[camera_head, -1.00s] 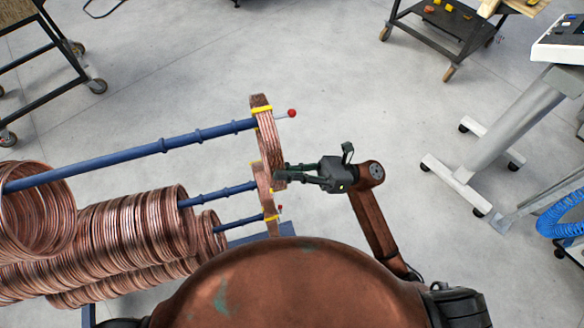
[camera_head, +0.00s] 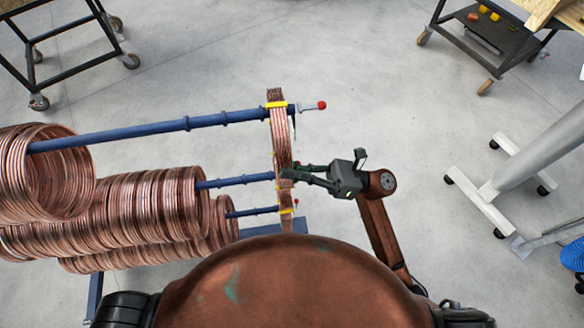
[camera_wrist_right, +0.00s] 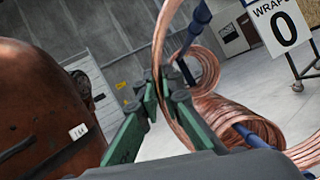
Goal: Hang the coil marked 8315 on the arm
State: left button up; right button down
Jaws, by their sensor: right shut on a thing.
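A narrow copper coil (camera_head: 281,130) with yellow ties is seen nearly edge-on at the outer end of the upper blue arm (camera_head: 160,143). The arm's blue end and red tip (camera_head: 322,105) show to the right of the coil, and the shaft to its left. The coil seems to be around the arm, but its opening is hidden. My right gripper (camera_head: 289,173) is shut on the coil's side. In the right wrist view, its green fingers (camera_wrist_right: 165,82) pinch the copper strands (camera_wrist_right: 168,45). No 8315 marking is readable. My left gripper is out of view.
Several copper coils (camera_head: 130,215) hang on the lower blue arms, and more (camera_head: 45,175) hang at the upper arm's left. A cart (camera_head: 490,35) stands upper right and a white-footed stand (camera_head: 490,190) at right.

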jog(key=shift+r, duration=0.1)
dwell(0.3)
jog(key=c, duration=2.1)
grip_release()
jog(key=shift+o, duration=0.4)
